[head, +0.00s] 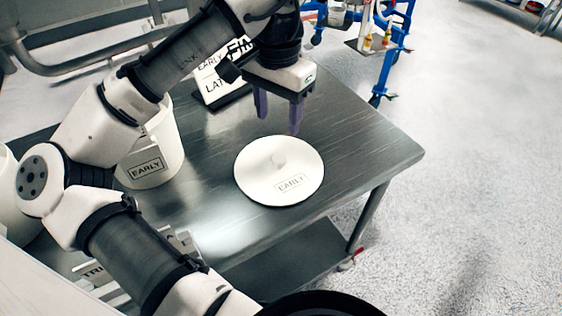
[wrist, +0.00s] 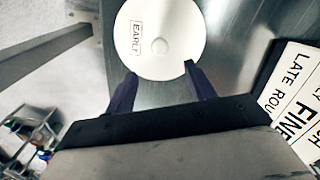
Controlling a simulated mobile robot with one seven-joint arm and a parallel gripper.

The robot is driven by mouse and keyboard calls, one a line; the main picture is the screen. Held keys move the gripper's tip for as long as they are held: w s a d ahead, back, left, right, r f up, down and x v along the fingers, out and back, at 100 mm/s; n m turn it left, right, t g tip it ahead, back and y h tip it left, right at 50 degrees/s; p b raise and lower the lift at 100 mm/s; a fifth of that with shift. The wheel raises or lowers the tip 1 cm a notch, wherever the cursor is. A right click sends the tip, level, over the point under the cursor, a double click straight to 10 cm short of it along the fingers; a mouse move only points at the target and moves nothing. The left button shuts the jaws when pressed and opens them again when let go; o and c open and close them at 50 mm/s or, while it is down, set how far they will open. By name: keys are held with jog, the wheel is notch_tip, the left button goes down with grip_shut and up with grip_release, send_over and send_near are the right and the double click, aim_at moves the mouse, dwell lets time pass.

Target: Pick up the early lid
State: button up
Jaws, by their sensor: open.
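The early lid (head: 263,184) is a round white disc with a small knob in the middle and an "EARLY" label. It lies flat on the metal table (head: 375,150). In the wrist view the lid (wrist: 183,25) is at the top, its upper edge cut off. My gripper (head: 279,118) is open and empty, with purple fingers pointing down, above and behind the lid in the head view. In the wrist view my gripper's fingertips (wrist: 157,70) flank the lid's near edge, with the knob beyond them.
A white bucket labelled "EARLY" (head: 158,150) stands left of the lid, partly behind my arm. Signs with text (head: 222,88) stand at the back of the table, and also show at right in the wrist view (wrist: 297,95). The table right of the lid is clear.

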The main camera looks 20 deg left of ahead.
aim_at(279, 157)
notch_tip(279, 157, down, 10)
jog(key=shift+d+f+p, duration=0.1)
jog(key=shift+f+p, duration=0.15)
jog(key=shift+p, duration=0.3)
jog(key=shift+c, duration=0.2)
jog(key=c, duration=1)
